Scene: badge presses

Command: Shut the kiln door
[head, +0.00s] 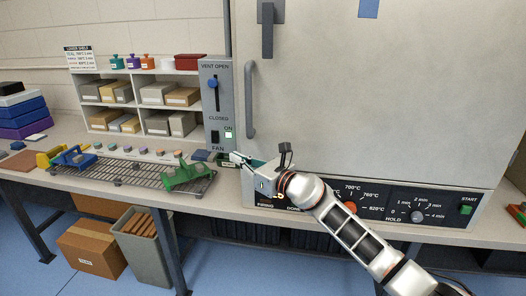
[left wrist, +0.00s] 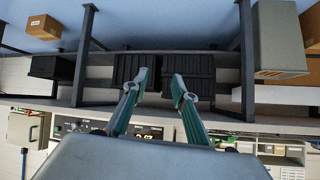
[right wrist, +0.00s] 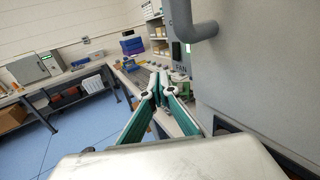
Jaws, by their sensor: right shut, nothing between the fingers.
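The kiln door (head: 380,90) is a large pale grey panel filling the upper right of the head view. Its grey bar handle (head: 250,100) stands upright near its left edge. In the right wrist view the door (right wrist: 255,75) is close on the right, with the handle (right wrist: 190,32) at the top. I cannot tell if a gap is open behind the door's edge. My right gripper (head: 236,157) is shut and empty, below the handle near the door's lower left corner; its fingertips (right wrist: 158,77) meet. My left gripper (left wrist: 160,76) is open and empty, outside the head view.
The vent and fan panel (head: 214,105) is left of the door. The kiln's control panel (head: 405,208) runs below it. A wire rack (head: 130,172) with green and blue presses lies on the bench to the left. Shelves (head: 140,75) stand behind it.

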